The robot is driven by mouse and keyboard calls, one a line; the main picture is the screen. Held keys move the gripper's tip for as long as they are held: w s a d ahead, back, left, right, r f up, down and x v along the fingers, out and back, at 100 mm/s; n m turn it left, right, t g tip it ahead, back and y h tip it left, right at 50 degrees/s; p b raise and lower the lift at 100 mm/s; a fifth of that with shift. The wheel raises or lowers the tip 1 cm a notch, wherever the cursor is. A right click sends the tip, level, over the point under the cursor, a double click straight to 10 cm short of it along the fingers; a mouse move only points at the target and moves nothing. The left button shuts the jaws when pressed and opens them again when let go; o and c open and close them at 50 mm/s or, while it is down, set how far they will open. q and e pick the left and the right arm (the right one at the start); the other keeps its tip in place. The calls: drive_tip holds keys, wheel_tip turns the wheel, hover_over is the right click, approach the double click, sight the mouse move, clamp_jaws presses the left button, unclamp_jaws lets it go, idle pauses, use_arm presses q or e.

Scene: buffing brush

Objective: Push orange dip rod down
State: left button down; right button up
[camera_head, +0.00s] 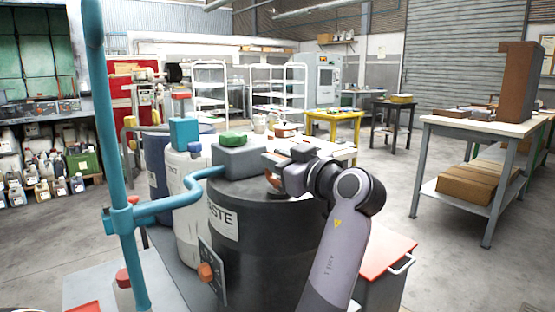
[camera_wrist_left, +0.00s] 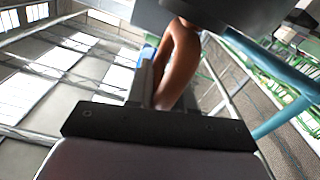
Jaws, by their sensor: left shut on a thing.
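The orange dip rod (camera_head: 273,185) shows as a small orange-brown piece at the top of the black drum (camera_head: 262,245), just below my left gripper (camera_head: 275,168). In the left wrist view it is a curved orange-brown bar (camera_wrist_left: 181,58) running up from the jaws to a dark body. My left gripper also shows there (camera_wrist_left: 160,88), shut on this bar. The arm reaches it from the lower right of the head view. The jaws hide part of the rod, and its lower end is not visible. My right gripper is not in view.
A grey box (camera_head: 240,160) with a green cap (camera_head: 233,139) sits on the drum beside the gripper. A light blue pipe (camera_head: 118,190) stands at left, with a branch toward the drums. A white drum (camera_head: 186,200) stands left of the black one. A red-topped cart (camera_head: 385,250) is at right.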

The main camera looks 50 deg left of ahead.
use_arm(q)
drive_tip(key=shift+w+d+f, duration=0.1)
drive_tip(key=shift+w+f, duration=0.05)
drive_tip(key=shift+f, duration=0.15)
drive_tip(key=c, duration=1.1)
unclamp_jaws()
drive_tip(key=shift+w, duration=0.15)
drive_tip(key=shift+r, duration=0.1)
drive_tip(key=d, duration=0.7)
drive_tip(key=shift+s, duration=0.4)
